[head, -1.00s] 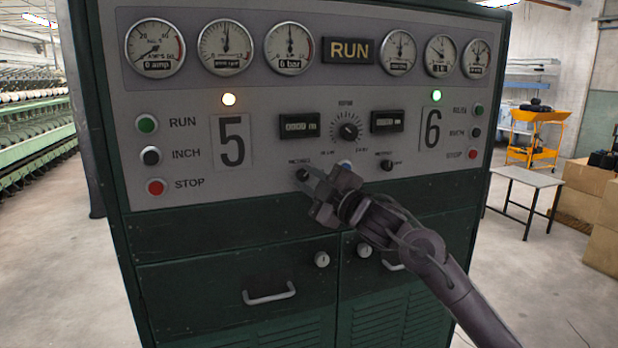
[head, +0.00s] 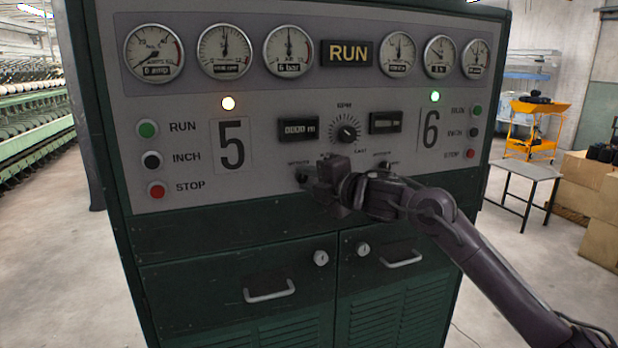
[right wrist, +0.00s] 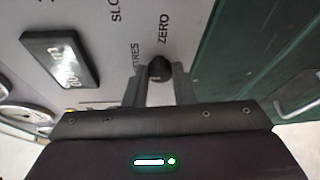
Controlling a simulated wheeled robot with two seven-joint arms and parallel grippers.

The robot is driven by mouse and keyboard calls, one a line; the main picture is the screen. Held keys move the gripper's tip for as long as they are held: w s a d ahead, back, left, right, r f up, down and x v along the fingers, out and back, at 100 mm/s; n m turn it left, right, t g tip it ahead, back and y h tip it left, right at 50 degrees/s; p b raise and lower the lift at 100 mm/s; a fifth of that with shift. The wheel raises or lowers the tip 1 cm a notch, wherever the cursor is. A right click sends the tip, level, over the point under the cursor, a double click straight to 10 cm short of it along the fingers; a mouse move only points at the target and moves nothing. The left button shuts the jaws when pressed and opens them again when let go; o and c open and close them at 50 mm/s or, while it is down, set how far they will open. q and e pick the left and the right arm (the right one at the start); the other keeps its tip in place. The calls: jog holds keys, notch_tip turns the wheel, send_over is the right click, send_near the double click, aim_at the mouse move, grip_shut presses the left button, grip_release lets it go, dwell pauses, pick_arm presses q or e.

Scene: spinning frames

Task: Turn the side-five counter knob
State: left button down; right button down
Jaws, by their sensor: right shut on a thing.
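The side-five counter knob is a small black knob (right wrist: 160,69) below the left counter window (head: 298,128) on the grey panel. In the head view my right gripper (head: 303,176) reaches it from the right and mostly covers it. In the right wrist view the knob sits between the two fingers of my right gripper (right wrist: 160,88), which are shut on it. The lettering beside it reads METRES and ZERO, partly hidden. My left gripper is not in view.
The middle dial knob (head: 347,134) sits above my right gripper. A second counter window (head: 386,122) and the side-six counter knob lie to the right. Red stop button (head: 156,191) is at left. Drawer handles (head: 270,291) stick out below.

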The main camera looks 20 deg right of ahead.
jog(key=shift+f, duration=0.1)
dwell(0.4)
jog(key=c, duration=1.2)
grip_release()
jog(key=shift+s, duration=0.1)
jog(key=shift+s+d, duration=0.15)
jog(key=shift+s, duration=0.1)
jog(key=b+v, duration=0.3)
jog(key=v, duration=0.4)
